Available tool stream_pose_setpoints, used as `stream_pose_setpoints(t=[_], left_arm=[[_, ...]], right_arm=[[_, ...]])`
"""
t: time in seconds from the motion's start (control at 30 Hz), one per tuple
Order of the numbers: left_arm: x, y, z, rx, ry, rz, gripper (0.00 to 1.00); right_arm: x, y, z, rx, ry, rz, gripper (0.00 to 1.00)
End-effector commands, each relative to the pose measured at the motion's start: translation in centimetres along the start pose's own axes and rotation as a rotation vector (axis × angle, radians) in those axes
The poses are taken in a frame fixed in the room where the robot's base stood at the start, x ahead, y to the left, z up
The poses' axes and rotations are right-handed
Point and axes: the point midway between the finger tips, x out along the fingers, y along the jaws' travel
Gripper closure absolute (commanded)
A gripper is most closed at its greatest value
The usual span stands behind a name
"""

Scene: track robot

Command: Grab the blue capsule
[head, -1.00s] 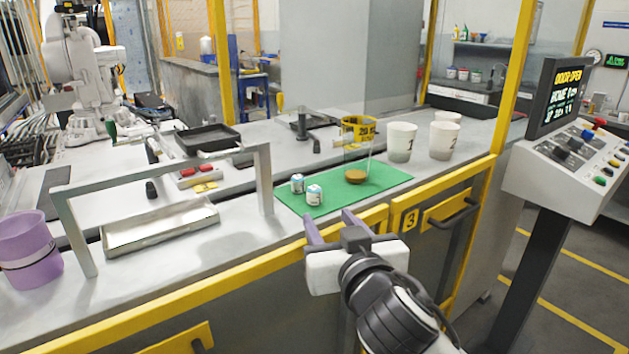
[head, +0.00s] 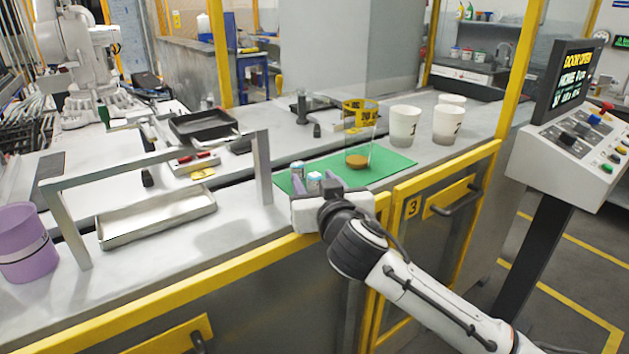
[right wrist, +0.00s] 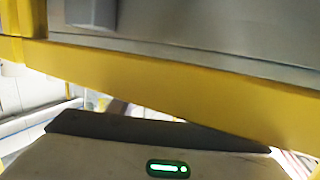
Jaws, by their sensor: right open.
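Two small white capsules with blue-tinted tops stand on the green mat (head: 395,168): a rear one (head: 297,168) and a front one (head: 315,179). I cannot tell which one is the blue capsule. My right gripper (head: 317,182) is open at the mat's front edge, its purple fingers pointing toward the capsules. In the head view the front capsule appears between the fingers, its lower part hidden by the gripper; I cannot tell whether they touch. The right wrist view shows no capsule. My left gripper is out of view.
A metal handle frame (head: 262,168) rises on the left. A yellow rail (head: 250,262) runs along the counter front and crosses the right wrist view (right wrist: 170,90).

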Motion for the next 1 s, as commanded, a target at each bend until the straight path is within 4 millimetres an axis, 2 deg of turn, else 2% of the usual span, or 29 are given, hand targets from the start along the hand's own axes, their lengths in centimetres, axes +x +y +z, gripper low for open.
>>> stream_pose_setpoints(t=[0.3, 0.5, 0.57, 0.87, 1.0], left_arm=[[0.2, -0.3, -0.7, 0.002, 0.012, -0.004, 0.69], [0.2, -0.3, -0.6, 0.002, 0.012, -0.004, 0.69], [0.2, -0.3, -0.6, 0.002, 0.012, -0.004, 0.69], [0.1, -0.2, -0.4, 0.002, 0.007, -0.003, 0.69], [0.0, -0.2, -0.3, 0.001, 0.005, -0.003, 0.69]], right_arm=[[0.5, 0.0, 0.0, 0.001, 0.001, 0.000, 0.57], [0.5, 0.0, 0.0, 0.001, 0.001, 0.000, 0.91], [0.5, 0.0, 0.0, 0.000, 0.001, 0.000, 0.99], [0.4, 0.0, -0.1, 0.000, 0.001, 0.000, 0.99], [0.3, 0.0, -1.4, 0.001, 0.004, 0.001, 0.99]])
